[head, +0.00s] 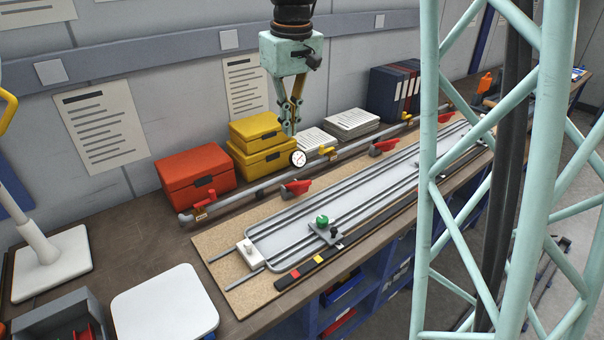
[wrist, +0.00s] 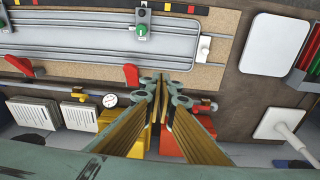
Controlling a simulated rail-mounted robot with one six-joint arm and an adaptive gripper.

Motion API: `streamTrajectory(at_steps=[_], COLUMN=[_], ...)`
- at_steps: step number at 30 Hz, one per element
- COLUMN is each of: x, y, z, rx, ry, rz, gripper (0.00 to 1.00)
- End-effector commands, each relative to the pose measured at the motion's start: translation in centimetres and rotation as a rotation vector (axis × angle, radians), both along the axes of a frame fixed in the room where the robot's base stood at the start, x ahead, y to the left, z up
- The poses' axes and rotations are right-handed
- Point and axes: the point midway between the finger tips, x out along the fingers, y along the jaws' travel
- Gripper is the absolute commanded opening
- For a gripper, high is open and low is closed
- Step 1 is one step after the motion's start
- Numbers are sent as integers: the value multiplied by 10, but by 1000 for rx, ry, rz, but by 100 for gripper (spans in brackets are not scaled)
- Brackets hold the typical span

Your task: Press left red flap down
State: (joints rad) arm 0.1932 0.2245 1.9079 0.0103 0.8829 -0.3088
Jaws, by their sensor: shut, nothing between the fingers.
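The left red flap (head: 296,188) is at the back edge of the track board, nearest its left end, in front of the pipe. It sticks up from its mount, and it also shows in the wrist view (wrist: 131,75), just left of my fingertips. Another red flap (head: 382,147) is farther right along the board, with a third (head: 446,117) beyond it. My gripper (head: 291,131) hangs above and behind the left flap, near the yellow boxes. Its fingers are shut, empty and apart from the flap; their tips show in the wrist view (wrist: 163,78).
A pipe with a round gauge (head: 298,158) and yellow valve (head: 328,151) runs behind the flaps. Yellow boxes (head: 263,158) and a red box (head: 195,177) stand by the wall. A block with a green knob (head: 322,220) sits on the track. A teal lattice mast (head: 433,170) blocks the right side.

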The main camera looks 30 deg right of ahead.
Motion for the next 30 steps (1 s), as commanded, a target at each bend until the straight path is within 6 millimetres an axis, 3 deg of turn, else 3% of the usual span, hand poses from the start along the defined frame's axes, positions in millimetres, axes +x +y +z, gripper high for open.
streamTrajectory(at_steps=[30], x=[106], y=[-70], z=[-86], rx=[10], ry=[72], rz=[35], gripper=[0])
